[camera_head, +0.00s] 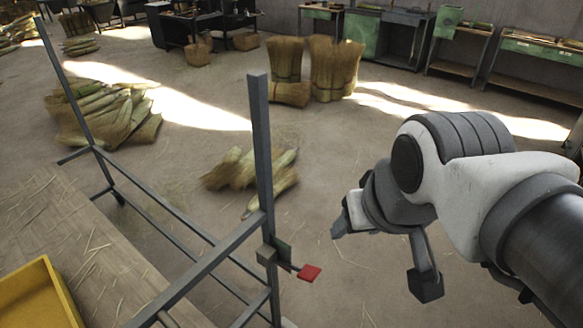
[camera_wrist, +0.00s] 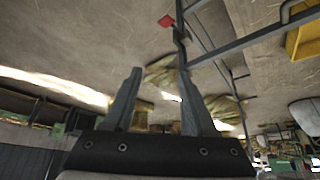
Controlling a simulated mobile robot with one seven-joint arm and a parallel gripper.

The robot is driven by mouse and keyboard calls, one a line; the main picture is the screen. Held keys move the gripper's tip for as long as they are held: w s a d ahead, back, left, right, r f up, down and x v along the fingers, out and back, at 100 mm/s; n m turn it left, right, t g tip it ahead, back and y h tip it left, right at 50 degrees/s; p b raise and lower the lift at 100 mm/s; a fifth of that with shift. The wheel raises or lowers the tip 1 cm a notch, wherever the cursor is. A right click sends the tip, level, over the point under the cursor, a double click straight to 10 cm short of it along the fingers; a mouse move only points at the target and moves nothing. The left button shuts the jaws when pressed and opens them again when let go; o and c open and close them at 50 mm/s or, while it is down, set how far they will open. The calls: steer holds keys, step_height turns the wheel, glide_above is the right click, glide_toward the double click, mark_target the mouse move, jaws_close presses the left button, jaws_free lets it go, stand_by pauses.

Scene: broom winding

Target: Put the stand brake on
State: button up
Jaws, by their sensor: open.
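The stand (camera_head: 259,140) is a dark metal frame with upright posts and crossbars, in the left half of the head view. Its brake (camera_head: 309,272) is a small lever with a red end, low on the near post beside a greenish plate. My gripper (camera_head: 340,228) is to the right of the post and above the red end, apart from both. In the wrist view the two fingers of my gripper (camera_wrist: 158,95) are spread with nothing between them. The red brake end (camera_wrist: 167,21) shows above the fingertips there, with the stand (camera_wrist: 215,65) to its right.
A wooden bench (camera_head: 75,235) with a yellow tray (camera_head: 38,298) stands at the lower left. Loose straw bundles (camera_head: 240,170) lie on the floor behind the stand. Upright bundles (camera_head: 335,65) and green workbenches (camera_head: 535,55) stand at the back. The floor right of the post is clear.

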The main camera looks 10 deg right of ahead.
steer(key=shift+c, duration=0.4)
steer(key=shift+c, duration=1.1)
steer(key=shift+w+f, duration=0.2)
steer(key=shift+w, duration=0.05)
steer(key=shift+c, duration=1.3)
steer(key=w+f+n+b, duration=0.1)
steer(key=w+f, duration=0.1)
steer(key=w, duration=0.1)
steer(key=w+f+n+g+b, duration=0.1)
steer(key=w+f+n+b, duration=0.1)
steer(key=f, duration=0.1)
steer(key=w+a+f+n+g+b, duration=0.1)
steer(key=w+f+b, duration=0.1)
steer(key=w+f, duration=0.1)
steer(key=shift+w, duration=0.35)
jaws_close()
steer(key=w+a+f+n+g+b, duration=0.1)
steer(key=w+f+n+b, duration=0.1)
steer(key=w+f, duration=0.2)
steer(key=w+a+f+n+g+b, duration=0.1)
steer(key=w+f+n+b, duration=0.1)
steer(key=f, duration=0.7)
steer(key=w+n, duration=0.1)
steer(key=w, duration=0.1)
steer(key=shift+w+g+y+b, duration=0.3)
steer(key=shift+g+y+b, duration=0.1)
